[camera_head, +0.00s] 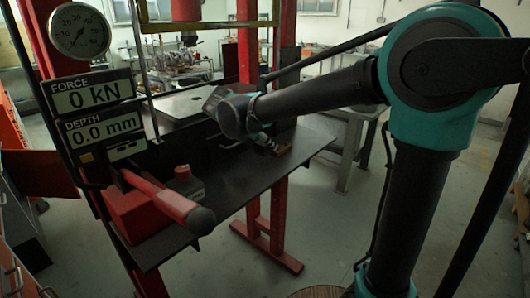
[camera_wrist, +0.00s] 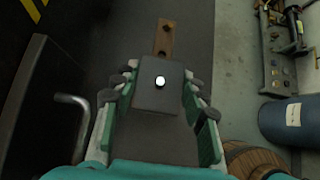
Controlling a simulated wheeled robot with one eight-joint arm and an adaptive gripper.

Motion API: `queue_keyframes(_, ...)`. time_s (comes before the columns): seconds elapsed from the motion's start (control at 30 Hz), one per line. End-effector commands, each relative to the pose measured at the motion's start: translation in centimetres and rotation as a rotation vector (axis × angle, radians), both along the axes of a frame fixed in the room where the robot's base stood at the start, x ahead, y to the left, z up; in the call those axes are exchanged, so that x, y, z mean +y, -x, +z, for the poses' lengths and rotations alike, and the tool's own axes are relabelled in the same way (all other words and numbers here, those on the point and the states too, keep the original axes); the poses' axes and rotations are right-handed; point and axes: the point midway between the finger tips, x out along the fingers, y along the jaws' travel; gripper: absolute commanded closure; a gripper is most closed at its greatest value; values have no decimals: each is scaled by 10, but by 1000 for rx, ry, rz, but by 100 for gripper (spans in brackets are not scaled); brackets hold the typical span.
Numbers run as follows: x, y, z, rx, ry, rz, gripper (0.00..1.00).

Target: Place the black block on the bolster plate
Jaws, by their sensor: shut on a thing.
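In the wrist view my gripper (camera_wrist: 158,95) is closed around a dark block (camera_wrist: 160,99), with a finger against each side. A round white spot shows on the block's face. In the head view my gripper (camera_head: 272,142) is low over the right part of the dark press table, mostly behind my arm; the block cannot be made out there. A pale grey plate (camera_head: 188,104), which looks like the bolster plate, lies under the red press ram at the back of the table, left of my gripper. My arm hides its right end.
The dark table (camera_head: 235,185) has a red hand pump (camera_head: 150,205) with a lever at its front left. Force and depth displays (camera_head: 95,95) hang at left. Red press columns (camera_head: 247,50) stand behind. The wrist view shows a brown drilled strip (camera_wrist: 163,38) and a barrel (camera_wrist: 252,158).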

Motion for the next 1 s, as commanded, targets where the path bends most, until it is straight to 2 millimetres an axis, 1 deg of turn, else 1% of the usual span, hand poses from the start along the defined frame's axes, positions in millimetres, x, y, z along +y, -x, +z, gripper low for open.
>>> queue_keyframes(0.2,0,0,-26,-1,1,0,100)
queue_keyframes(0.3,0,0,-33,-1,1,0,100)
queue_keyframes(0.73,0,0,-38,-1,1,0,100)
queue_keyframes(0.77,0,0,-38,0,0,0,54)
queue_keyframes(0.9,0,0,-38,0,0,0,37)
queue_keyframes(1.0,0,0,-38,0,0,0,37)
